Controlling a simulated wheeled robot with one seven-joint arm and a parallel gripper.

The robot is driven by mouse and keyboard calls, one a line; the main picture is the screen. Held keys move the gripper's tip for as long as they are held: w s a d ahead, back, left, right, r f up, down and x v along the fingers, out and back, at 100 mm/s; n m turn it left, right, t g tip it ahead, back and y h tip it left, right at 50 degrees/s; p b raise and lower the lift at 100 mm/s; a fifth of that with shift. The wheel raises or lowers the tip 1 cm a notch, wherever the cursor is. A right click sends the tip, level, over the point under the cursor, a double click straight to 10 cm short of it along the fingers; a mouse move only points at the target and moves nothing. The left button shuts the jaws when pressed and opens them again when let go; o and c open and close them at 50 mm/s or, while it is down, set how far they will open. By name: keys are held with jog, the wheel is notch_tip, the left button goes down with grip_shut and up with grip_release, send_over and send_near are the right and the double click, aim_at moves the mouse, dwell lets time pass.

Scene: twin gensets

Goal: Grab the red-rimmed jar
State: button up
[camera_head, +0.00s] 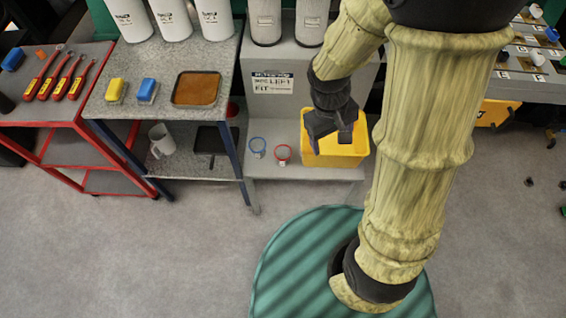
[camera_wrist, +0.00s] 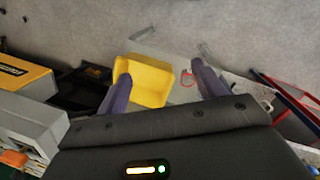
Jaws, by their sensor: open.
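The red-rimmed jar (camera_head: 282,154) is small and clear, with a red ring around its top. It stands on the lower grey shelf, left of a yellow bin (camera_head: 357,151). In the wrist view its red rim (camera_wrist: 187,78) shows between the bin and the right finger, partly hidden by that finger. A similar blue-rimmed jar (camera_head: 258,147) stands to its left in the head view. My gripper (camera_head: 331,142) is open and empty. In the head view it overlaps the bin, right of the red-rimmed jar. Its two fingers (camera_wrist: 160,72) also show in the wrist view.
A label stands on the grey panel behind the jars. Left is a blue-legged table (camera_head: 150,97) with sponges and a brown tray (camera_head: 197,88); its lower shelf holds a white mug (camera_head: 161,139). Further left is a red cart (camera_head: 62,151). The floor in front is clear.

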jog(key=w+a+f+n+h+b, duration=0.1)
jog(key=a+f+n+h+b, duration=0.2)
jog(key=f, duration=0.5)
jog(key=w+a+f+n+h+b, duration=0.1)
jog(key=f+n+h+b, duration=0.1)
jog(key=f+n+b, duration=0.5)
jog(key=n+t+h+b, duration=0.5)
jog(key=n+t+b, duration=0.7)
jog(key=t+b, duration=0.2)
send_near(277, 160)
jog(key=v, duration=0.2)
jog(key=shift+s+a, duration=0.1)
jog(key=shift+s, duration=0.1)
jog(key=b+x, duration=0.2)
jog(key=x, duration=1)
jog(key=shift+w, duration=0.2)
